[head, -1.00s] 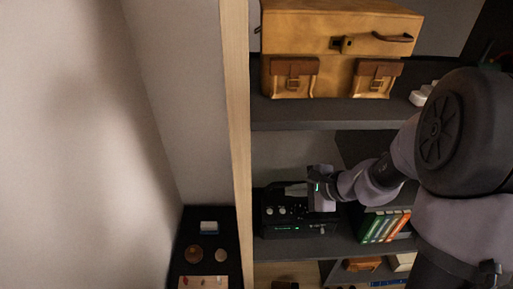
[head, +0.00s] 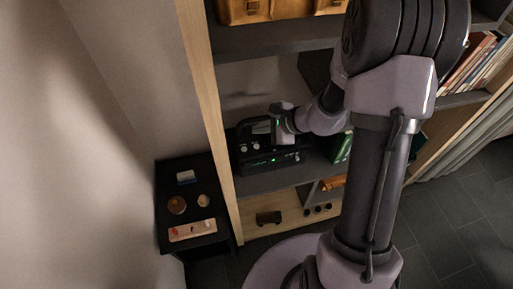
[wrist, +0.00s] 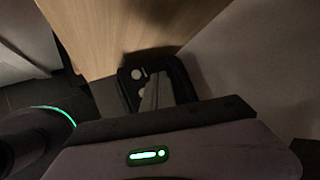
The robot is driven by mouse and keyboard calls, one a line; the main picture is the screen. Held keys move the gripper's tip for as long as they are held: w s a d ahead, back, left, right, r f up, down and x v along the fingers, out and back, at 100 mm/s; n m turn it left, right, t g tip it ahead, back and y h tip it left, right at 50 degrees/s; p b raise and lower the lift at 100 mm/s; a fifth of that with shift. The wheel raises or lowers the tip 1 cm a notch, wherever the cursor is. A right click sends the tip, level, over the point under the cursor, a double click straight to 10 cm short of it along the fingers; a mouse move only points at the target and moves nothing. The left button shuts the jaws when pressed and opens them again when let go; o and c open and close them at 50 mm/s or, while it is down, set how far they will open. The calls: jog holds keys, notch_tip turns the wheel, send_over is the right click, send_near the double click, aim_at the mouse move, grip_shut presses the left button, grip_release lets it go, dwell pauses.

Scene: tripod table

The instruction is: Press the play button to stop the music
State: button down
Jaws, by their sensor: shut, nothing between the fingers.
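The music player is a black box (head: 245,160) on the shelf in the head view, with pale round knobs and small green lights on its front. Its knobbed end (wrist: 180,78) shows in the wrist view beyond my fingers. My gripper (head: 255,127) is shut and empty, with its fingers pointing left, at the upper part of the player. In the wrist view the shut fingers (wrist: 152,95) overlap the player close to the pale knobs. I cannot tell whether they touch it. The play button cannot be picked out, and part of the player is hidden by my gripper.
A wooden shelf upright (head: 208,90) stands close left of the player. Green books (head: 341,148) stand to its right, and a shelf board (head: 270,38) runs above. A small black table (head: 185,215) with several small items stands at the left.

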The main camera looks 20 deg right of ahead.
jog(key=b, duration=0.3)
send_over(259, 147)
notch_tip(259, 147, down, 5)
jog(key=shift+r, duration=0.2)
jog(key=shift+f+b, duration=0.4)
jog(key=shift+b, duration=0.15)
dwell(1.1)
jog(key=shift+f+b, duration=0.45)
jog(key=shift+b, duration=0.25)
jog(key=shift+f+b, duration=0.35)
jog(key=shift+b, duration=0.15)
dwell(0.6)
jog(key=shift+r+p, duration=0.5)
jog(key=shift+r, duration=0.35)
